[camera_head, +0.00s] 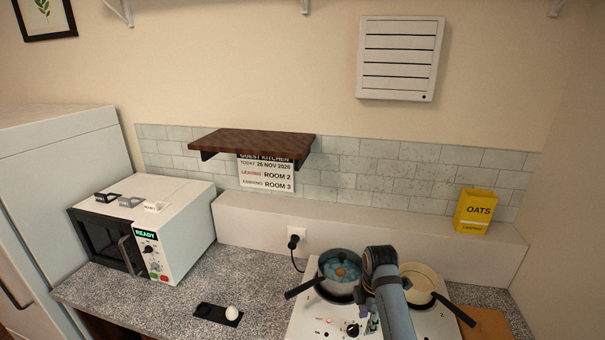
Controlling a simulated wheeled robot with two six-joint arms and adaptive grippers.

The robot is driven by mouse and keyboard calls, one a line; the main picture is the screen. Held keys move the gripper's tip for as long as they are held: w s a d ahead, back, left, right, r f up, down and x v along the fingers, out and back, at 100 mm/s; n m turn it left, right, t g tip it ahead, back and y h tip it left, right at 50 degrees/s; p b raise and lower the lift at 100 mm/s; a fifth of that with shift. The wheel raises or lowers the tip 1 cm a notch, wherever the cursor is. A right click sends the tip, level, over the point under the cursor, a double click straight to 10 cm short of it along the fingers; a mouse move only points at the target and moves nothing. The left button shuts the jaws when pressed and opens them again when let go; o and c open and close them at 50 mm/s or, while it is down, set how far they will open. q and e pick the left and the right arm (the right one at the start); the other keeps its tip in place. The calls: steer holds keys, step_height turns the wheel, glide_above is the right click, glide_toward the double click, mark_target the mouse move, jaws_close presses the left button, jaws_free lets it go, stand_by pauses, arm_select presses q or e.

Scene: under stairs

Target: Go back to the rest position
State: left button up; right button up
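My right arm (392,300) comes up from the bottom edge, right of centre, and reaches over the white hob (308,314). Its wrist is between a pot (341,287) and a cream pan (420,280). A small part of my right gripper (372,318) shows low beside the arm. Its fingertips are hidden or too small to tell, and I cannot see whether it holds anything. My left gripper and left arm are not in view.
The pot holds bluish water with a round brown thing in it. Dark handles stick out from both pots. A microwave (180,235) stands left on the speckled counter (262,290). A black tray (208,312) with a white egg (232,313) lies in front. A yellow oats box (475,212) stands on the ledge.

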steer(key=s+f+m, duration=0.1)
steer(key=s+d+f+m, duration=0.1)
steer(key=s, duration=0.1)
steer(key=s+d+f+m, duration=0.1)
steer(key=s+m, duration=0.1)
steer(key=shift+d+f+t, duration=0.15)
steer(key=shift+f+t, duration=0.15)
steer(key=shift+f, duration=0.1)
steer(key=s+d+r+m+t, duration=0.1)
steer(key=s+d+m+t, duration=0.2)
steer(key=s+m, duration=1.45)
steer(key=s+d+f+n+g+b, duration=0.15)
steer(key=f+b, duration=0.25)
steer(key=f, duration=1.2)
steer(key=s+d+f+n+b, duration=0.1)
steer(key=s+f+b, duration=0.15)
steer(key=f, duration=1.25)
steer(key=s+f+b, duration=0.3)
steer(key=s+f, duration=0.6)
steer(key=f, duration=0.3)
steer(key=s+f+g+b, duration=0.1)
steer(key=s+f+b, duration=0.2)
steer(key=s+f, duration=0.6)
step_height(320, 180, down, 3)
steer(key=shift+s+d+f+h+b, duration=0.2)
steer(key=shift+s+d+h+b, duration=0.1)
steer(key=shift+s+d, duration=0.1)
steer(key=shift+g, duration=0.25)
